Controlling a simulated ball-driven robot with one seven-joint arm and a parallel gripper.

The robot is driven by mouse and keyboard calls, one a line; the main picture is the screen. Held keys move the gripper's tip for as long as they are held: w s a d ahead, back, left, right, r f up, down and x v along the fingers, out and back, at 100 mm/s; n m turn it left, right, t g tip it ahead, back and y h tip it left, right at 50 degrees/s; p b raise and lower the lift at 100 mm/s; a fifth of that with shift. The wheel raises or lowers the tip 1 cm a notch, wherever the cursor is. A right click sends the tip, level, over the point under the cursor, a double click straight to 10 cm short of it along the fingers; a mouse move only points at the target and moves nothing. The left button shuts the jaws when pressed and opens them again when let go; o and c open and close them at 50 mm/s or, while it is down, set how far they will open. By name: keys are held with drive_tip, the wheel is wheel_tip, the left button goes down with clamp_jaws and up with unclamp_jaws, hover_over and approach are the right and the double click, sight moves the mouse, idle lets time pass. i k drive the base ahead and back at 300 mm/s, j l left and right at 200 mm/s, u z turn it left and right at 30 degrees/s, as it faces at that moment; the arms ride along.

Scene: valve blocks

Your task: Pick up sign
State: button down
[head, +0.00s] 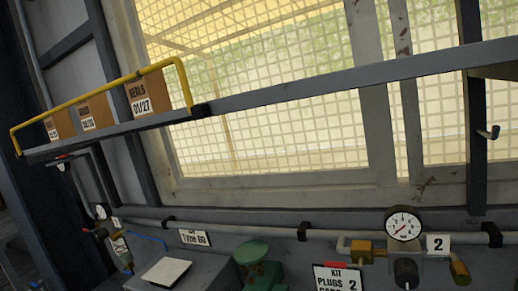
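Several sign-like things show in the head view, and I cannot tell which one is the sign of the task. A small white label (194,238) reading "Type" and more letters is below the pipe at left centre. A white label with a "2" (437,244) sits right of the gauge. My gripper is not in view.
A round gauge (403,224) with brass fittings and a black knob (405,272) is at lower right. A green rounded object (252,253) and a pale flat plate (166,271) are at the bottom. A yellow-railed shelf (112,130) holds several brown boxes before a meshed window.

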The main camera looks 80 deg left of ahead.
sight(66, 156)
drive_tip(key=u, duration=3.45)
drive_tip(key=z, duration=0.2)
drive_tip(key=i+j+z, duration=0.15)
drive_tip(key=z, duration=0.15)
drive_tip(key=i+j+z, duration=0.15)
drive_tip(key=j+z, duration=0.4)
drive_tip(key=j, duration=0.15)
drive_tip(key=i, duration=0.05)
